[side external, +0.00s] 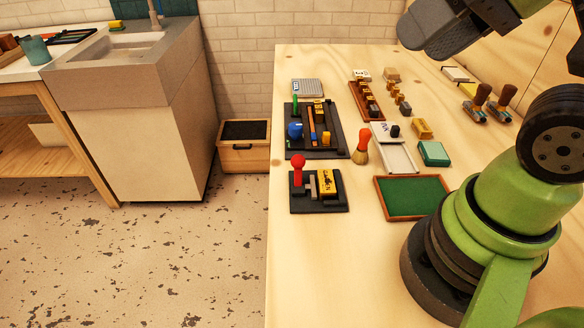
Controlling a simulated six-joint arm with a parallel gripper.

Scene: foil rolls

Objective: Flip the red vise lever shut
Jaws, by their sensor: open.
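The red vise lever (298,162) stands upright with a round red knob, at the left side of a small dark base plate (318,206). On the same plate, to the right of the lever, a grey vise part (313,186) sits beside a yellow block (327,183) with dark lettering. I cannot tell whether the vise part touches the block. Only links of my arm show, at the right and top right. My gripper's fingers are not visible, and nothing of mine is near the lever.
Behind the vise is a dark tray (335,148) with a blue knob and a green post. An orange-topped brush (361,146) stands right of it. A green-lined tray (412,197) lies to the right. Bare wooden table (330,270) is in front.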

